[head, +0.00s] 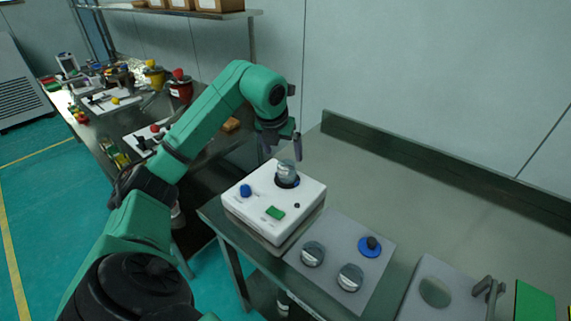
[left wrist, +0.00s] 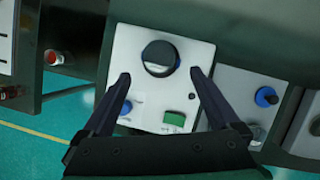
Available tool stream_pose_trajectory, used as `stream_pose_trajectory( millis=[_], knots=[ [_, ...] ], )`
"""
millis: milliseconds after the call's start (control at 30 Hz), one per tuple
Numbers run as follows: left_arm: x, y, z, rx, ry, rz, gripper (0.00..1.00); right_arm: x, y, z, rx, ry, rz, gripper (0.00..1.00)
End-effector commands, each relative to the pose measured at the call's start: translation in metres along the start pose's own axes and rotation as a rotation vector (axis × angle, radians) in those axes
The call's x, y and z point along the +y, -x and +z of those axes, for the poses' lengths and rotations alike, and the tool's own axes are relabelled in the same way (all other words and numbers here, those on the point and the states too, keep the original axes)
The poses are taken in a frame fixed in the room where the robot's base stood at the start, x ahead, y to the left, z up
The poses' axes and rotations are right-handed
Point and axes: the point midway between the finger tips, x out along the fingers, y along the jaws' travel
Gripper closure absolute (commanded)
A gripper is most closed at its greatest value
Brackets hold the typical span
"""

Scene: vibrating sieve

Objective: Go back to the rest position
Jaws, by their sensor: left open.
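My left gripper (head: 281,148) is open and empty above the back of a white box (head: 247,208), the sieve machine. A metal cylinder (head: 286,170) stands upright on a dark round seat on the box, just below the fingertips and apart from them. In the left wrist view the open fingers (left wrist: 160,77) point at the box, with the dark round top (left wrist: 160,57) of the cylinder between and beyond their tips. The box has a blue knob (head: 245,190) and a green button (head: 275,213). My right gripper is not in view.
A grey plate (head: 335,233) beside the box holds two metal cups (head: 312,253) and a blue-based black knob (head: 370,245). Further right is another plate (head: 423,297) with a metal fixture. The steel table's back is clear. A cluttered bench (head: 108,125) stands at the left.

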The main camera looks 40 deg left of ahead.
Motion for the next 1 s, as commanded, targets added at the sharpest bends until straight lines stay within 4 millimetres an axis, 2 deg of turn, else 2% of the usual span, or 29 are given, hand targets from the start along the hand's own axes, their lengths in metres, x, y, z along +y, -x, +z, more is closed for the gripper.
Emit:
stream_pose_trajectory(
  millis=[100, 200, 767, 867, 1000],
  knots=[
    [0.0, 0.028, 0.001, -0.004, 0.0, 0.001, 0.04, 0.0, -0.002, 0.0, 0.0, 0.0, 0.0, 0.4],
    [0.0, 0.042, 0.001, -0.002, 0.0, -0.001, 0.04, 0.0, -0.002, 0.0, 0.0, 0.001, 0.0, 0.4],
    [0.0, 0.046, 0.0, 0.001, 0.0, 0.0, 0.04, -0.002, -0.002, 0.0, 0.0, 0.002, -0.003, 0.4],
    [0.0, 0.054, 0.003, 0.001, 0.0, 0.0, 0.04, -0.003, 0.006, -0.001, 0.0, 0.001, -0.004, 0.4],
    [0.0, 0.085, 0.016, 0.0, 0.0, 0.0, 0.04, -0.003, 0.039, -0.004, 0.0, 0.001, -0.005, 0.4]
  ],
)
